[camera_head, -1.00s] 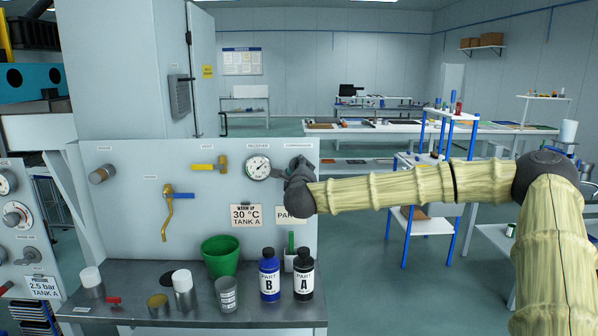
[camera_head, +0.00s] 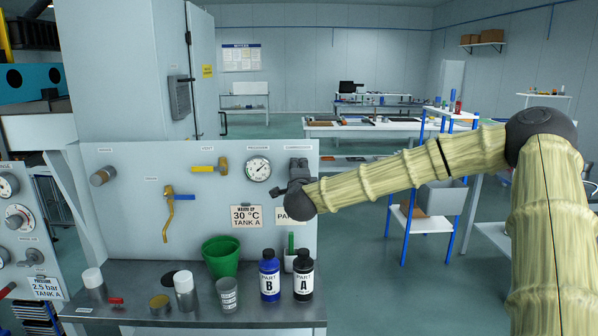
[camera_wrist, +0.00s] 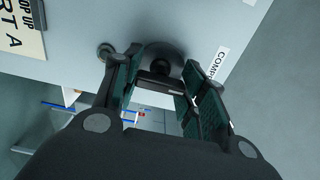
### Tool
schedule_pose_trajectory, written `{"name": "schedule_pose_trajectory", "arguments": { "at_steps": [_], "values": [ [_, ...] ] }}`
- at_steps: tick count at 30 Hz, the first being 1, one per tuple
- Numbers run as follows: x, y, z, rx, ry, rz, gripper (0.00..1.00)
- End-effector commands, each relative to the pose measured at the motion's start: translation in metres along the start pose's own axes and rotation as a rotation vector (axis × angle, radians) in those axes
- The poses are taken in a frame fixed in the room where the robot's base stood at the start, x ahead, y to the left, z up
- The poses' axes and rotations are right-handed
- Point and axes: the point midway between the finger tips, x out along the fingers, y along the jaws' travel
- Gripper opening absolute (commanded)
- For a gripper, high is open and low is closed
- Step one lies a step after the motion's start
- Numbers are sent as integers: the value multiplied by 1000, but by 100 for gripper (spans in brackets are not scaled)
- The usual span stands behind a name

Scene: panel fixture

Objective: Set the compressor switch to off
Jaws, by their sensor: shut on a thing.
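The compressor switch (camera_wrist: 163,60) is a dark round knob with a bar-like handle on the pale panel, beside the partly visible COMPRESSOR label (camera_wrist: 220,65). My gripper (camera_wrist: 163,76) has its green-padded fingers on both sides of the handle and is shut on it. In the head view, my gripper (camera_head: 297,175) is at the panel's upper right, below the compressor label (camera_head: 299,148). There, the gripper and my wrist hide most of the switch, so its exact setting is not clear.
A round gauge (camera_head: 257,169), a yellow-handled valve (camera_head: 210,167) and a blue-handled valve (camera_head: 178,196) are left of my gripper. Bottles B (camera_head: 270,278) and A (camera_head: 303,278) and a green bucket (camera_head: 220,256) stand on the shelf below.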

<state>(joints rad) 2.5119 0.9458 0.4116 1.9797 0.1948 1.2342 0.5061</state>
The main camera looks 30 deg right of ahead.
Motion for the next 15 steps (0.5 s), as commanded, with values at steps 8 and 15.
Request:
{"name": "schedule_pose_trajectory", "arguments": {
  "at_steps": [8,15],
  "values": [
    [0,1,1,-34,-2,1,18],
    [0,1,1,-35,-2,2,18]
  ]
}}
